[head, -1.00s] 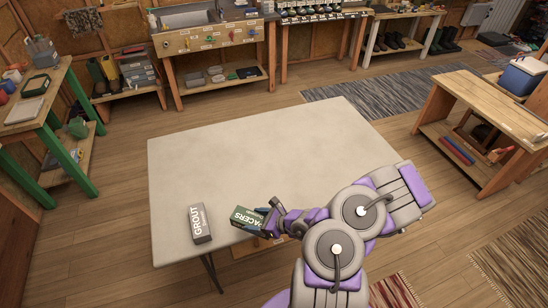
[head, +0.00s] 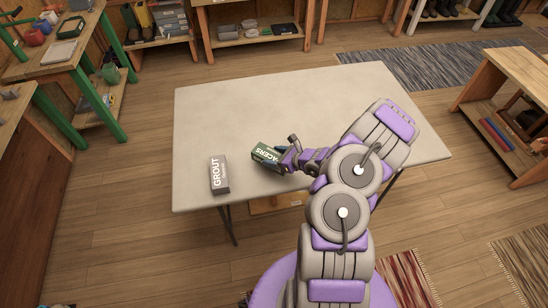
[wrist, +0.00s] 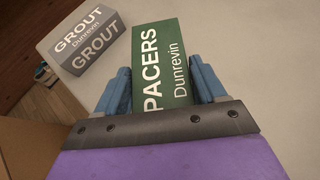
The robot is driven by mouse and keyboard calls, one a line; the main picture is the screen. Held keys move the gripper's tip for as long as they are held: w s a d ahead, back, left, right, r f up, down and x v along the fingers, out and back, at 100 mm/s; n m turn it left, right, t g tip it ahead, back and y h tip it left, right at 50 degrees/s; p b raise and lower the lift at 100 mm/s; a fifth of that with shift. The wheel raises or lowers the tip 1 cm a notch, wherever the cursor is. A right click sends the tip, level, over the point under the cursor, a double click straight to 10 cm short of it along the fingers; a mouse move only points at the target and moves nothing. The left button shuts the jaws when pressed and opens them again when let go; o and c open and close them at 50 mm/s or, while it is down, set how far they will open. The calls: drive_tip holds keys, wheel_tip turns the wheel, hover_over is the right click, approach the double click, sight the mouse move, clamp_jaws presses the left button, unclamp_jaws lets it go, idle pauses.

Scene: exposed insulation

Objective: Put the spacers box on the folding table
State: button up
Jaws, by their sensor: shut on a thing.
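The green spacers box (head: 266,156) is at the front part of the folding table (head: 300,105), just right of the grout box. My gripper (head: 281,156) is shut on it from the right. In the wrist view the spacers box (wrist: 163,65) sits between the two blue fingers of my gripper (wrist: 163,90), its white lettering facing the camera. The box is over the tabletop; I cannot tell whether its underside touches the surface.
A grey grout box (head: 219,174) stands on the table near the front left edge, close to the spacers box. The rest of the tabletop is clear. A green-legged bench (head: 62,50) is at left and a wooden bench (head: 510,85) at right.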

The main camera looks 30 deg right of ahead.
sight(272, 157)
drive_tip(key=shift+w+d+f, duration=0.1)
drive_tip(key=shift+w, duration=0.5)
drive_tip(key=shift+w+a, duration=0.35)
drive_tip(key=shift+w, duration=0.25)
drive_tip(key=f+b, duration=0.1)
drive_tip(key=f, duration=0.2)
drive_tip(key=shift+d+f, duration=0.35)
drive_tip(key=shift+d, duration=0.15)
drive_tip(key=o, duration=1.1)
drive_tip(key=shift+w+a, duration=0.1)
drive_tip(key=shift+a, duration=0.15)
